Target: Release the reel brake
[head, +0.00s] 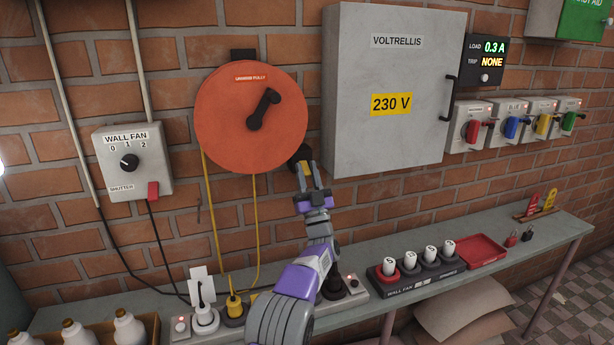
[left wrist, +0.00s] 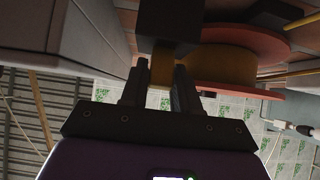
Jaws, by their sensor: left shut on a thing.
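The orange-red cable reel (head: 222,125) hangs on the brick wall, with a dark crank (head: 264,110) on its face and a small label at its top. A black block (head: 301,153) sits by the reel's lower right edge and appears to be the brake. My left gripper (head: 309,172) is at this block, shut on its small yellow piece. In the left wrist view the yellow piece (left wrist: 162,66) lies between the fingers, below the dark block (left wrist: 170,24). The reel (left wrist: 238,50) is close beside it. My right gripper is not in view.
A grey 230 V cabinet (head: 390,140) stands out from the wall just right of the gripper. Yellow cable (head: 211,200) hangs from the reel to a power strip. The shelf below holds a plug rack (head: 420,280) and a red tray (head: 482,251). A wall fan box (head: 130,180) is at left.

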